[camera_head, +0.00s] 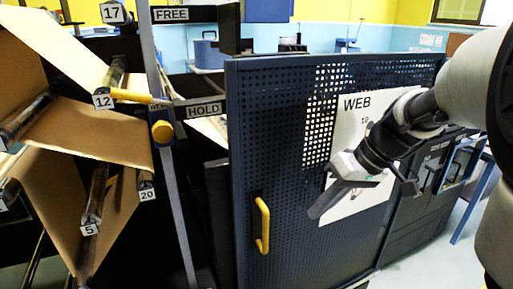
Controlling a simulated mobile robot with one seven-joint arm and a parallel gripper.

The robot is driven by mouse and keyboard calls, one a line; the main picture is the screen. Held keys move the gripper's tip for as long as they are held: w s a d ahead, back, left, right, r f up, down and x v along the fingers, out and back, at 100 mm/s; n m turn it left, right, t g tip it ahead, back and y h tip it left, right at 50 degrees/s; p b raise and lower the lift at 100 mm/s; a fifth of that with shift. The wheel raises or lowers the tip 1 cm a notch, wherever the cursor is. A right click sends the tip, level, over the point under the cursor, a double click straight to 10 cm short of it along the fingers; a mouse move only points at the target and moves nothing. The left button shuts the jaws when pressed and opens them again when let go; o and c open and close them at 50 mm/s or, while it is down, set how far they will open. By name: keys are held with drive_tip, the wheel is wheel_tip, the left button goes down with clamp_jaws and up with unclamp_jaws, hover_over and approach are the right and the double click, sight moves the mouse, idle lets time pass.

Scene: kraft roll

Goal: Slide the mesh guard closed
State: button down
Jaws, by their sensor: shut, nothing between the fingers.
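The mesh guard (280,120) is a dark blue perforated panel in a blue frame, upright in the middle of the view. A yellow vertical handle (262,226) is on its lower left part. A white sign reading "WEB" (350,112) is on its right half, partly hidden by my arm. The guard's left edge stands apart from the grey upright post, with a dark gap between them. My gripper (318,212) is shut and empty in front of the guard, to the right of the handle and apart from it.
Brown kraft web (95,130) runs over numbered rollers at the left. A yellow lever (135,96) and yellow knob (162,132) sit by the post (172,190), near "FREE" and "HOLD" labels. Dark cabinets (425,205) stand at the right. Pale floor shows at the lower right.

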drive_tip(key=w+f+n+y, duration=0.1)
drive_tip(key=w+f, duration=0.3)
drive_tip(key=b, duration=0.2)
approach(275, 236)
wheel_tip(275, 236, down, 3)
drive_tip(key=s+a, duration=0.1)
drive_tip(key=a, duration=0.1)
drive_tip(key=shift+s+a+f, duration=0.15)
drive_tip(key=shift+s+a, duration=0.15)
drive_tip(key=shift+a, duration=0.3)
drive_tip(key=shift+s+a+f, duration=0.15)
drive_tip(key=shift+s+a, duration=0.15)
drive_tip(key=shift+a, duration=0.25)
drive_tip(key=shift+s+a+f, duration=0.15)
drive_tip(key=shift+s+a, duration=0.15)
drive_tip(key=shift+a, duration=0.3)
drive_tip(key=shift+a, duration=0.1)
